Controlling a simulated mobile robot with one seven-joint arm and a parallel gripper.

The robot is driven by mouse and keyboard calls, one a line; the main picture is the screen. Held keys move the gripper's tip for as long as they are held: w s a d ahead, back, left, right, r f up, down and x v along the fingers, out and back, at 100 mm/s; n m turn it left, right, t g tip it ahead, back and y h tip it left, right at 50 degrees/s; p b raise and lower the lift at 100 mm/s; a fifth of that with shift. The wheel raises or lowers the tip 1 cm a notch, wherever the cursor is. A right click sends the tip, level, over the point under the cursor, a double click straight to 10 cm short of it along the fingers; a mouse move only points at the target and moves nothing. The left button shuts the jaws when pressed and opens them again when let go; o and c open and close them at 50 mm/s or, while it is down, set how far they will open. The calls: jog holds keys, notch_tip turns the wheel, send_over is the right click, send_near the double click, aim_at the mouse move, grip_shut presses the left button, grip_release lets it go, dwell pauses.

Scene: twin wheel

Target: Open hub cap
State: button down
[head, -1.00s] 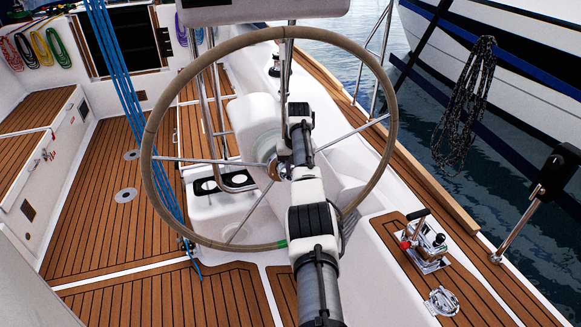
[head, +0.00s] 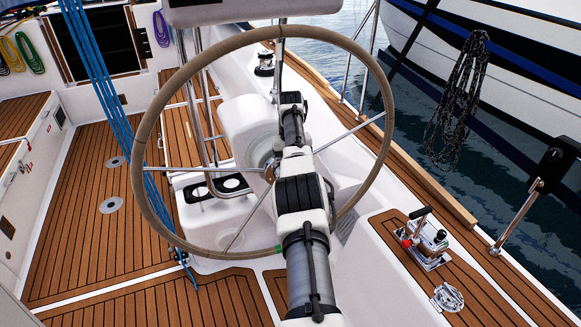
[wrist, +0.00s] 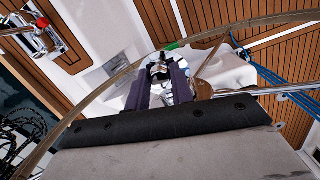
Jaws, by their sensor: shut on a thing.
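The steering wheel (head: 140,150) has a tan rim, thin metal spokes and a green mark low on the rim. Its chrome hub (head: 269,172) is partly hidden behind my arm in the head view. In the wrist view the shiny hub cap (wrist: 157,70) sits between the two dark fingers of my gripper (wrist: 160,80). The gripper is shut on it, with the fingers on either side. The cap's far side and any gap behind it are hidden. In the head view my fingertips are hidden by my own arm.
A white pedestal (head: 243,125) stands behind the wheel. Blue ropes (head: 110,110) hang at its left. A chrome winch-like fitting (head: 424,243) and a round deck fitting (head: 447,298) lie at lower right.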

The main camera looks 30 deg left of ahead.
jog(key=shift+s+f, duration=0.1)
jog(key=shift+f, duration=0.05)
jog(key=c, duration=1.2)
grip_release()
notch_tip(320, 180, up, 14)
jog(key=w+a+p, duration=0.1)
jog(key=p, duration=0.4)
jog(key=shift+f, duration=0.1)
